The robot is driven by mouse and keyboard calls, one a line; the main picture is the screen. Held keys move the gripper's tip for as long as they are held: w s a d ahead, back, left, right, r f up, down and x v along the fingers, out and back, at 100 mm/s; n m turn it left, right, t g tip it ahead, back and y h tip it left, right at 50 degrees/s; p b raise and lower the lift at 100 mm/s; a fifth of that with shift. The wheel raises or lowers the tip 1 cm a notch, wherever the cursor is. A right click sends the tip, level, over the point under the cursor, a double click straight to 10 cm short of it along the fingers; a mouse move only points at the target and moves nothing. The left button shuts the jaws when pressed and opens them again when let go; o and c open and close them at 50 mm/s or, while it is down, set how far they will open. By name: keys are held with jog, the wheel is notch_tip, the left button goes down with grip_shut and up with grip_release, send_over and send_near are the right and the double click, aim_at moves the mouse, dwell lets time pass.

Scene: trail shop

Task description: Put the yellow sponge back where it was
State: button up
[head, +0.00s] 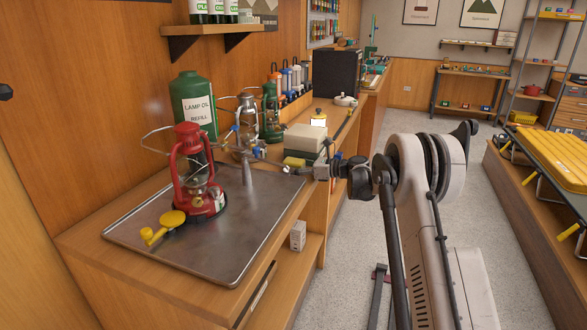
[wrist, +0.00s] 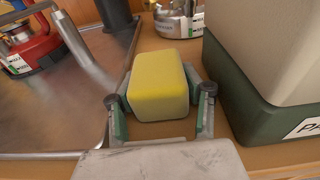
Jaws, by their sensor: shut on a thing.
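The yellow sponge (wrist: 158,86) is a rounded block between the fingers of my gripper (wrist: 160,100) in the wrist view. My gripper is shut on it, with one finger at each side. In the head view the sponge (head: 294,162) shows small, and my gripper (head: 308,169) reaches it from the right. The sponge is over the wooden counter, between the metal tray (head: 235,250) and a green box with a pale lid (head: 304,138). I cannot tell whether it touches the counter.
A red lantern (head: 196,172) stands on the tray with a yellow-capped item (head: 172,218) in front. A silver lantern (head: 247,125) and a green lantern (head: 270,115) stand behind. The green box (wrist: 240,95) is close on the sponge's right in the wrist view.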

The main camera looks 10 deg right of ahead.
jog(key=shift+f, duration=0.15)
jog(key=o, duration=0.8)
jog(key=shift+r, duration=0.2)
